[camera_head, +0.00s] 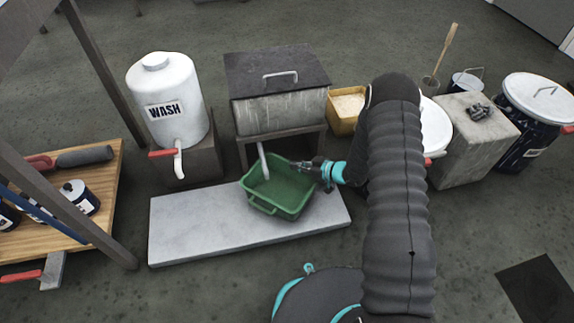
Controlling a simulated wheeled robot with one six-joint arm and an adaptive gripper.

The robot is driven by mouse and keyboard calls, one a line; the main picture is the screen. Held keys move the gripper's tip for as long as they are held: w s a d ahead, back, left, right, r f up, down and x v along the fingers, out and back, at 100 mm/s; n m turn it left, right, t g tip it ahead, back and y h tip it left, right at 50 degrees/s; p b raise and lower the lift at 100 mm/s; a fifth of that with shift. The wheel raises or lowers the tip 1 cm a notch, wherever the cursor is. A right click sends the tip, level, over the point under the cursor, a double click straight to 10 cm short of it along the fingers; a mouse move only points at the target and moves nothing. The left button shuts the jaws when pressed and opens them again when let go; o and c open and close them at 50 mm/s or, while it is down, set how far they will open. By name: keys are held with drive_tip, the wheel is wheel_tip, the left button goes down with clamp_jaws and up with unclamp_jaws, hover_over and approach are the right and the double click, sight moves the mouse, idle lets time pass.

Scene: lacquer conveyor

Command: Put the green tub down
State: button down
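The green tub (281,190) is an empty-looking open box with a loop handle on its near side. It appears over the right half of the pale grey slab (195,228), turned at an angle to it. I cannot tell whether its base touches the slab. My gripper (302,166) is at the tub's far right rim and appears shut on it. The fingertips are small and partly merge with the rim, so the exact grip is hard to see. My dark arm comes in from the right and hides the floor behind it.
A lidded grey tank (279,103) on a stand has a pale spout (263,160) reaching the tub's far edge. A white WASH barrel (166,95) stands left. A yellow bin (346,108) is behind. The slab's left half is bare.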

sight(287, 165)
drive_tip(key=shift+w+a, duration=0.25)
drive_tip(key=shift+a, duration=0.35)
drive_tip(key=x, duration=0.3)
drive_tip(key=shift+b, duration=0.35)
drive_tip(key=shift+f, duration=0.2)
drive_tip(key=shift+f, duration=0.2)
drive_tip(key=c, duration=1.3)
unclamp_jaws()
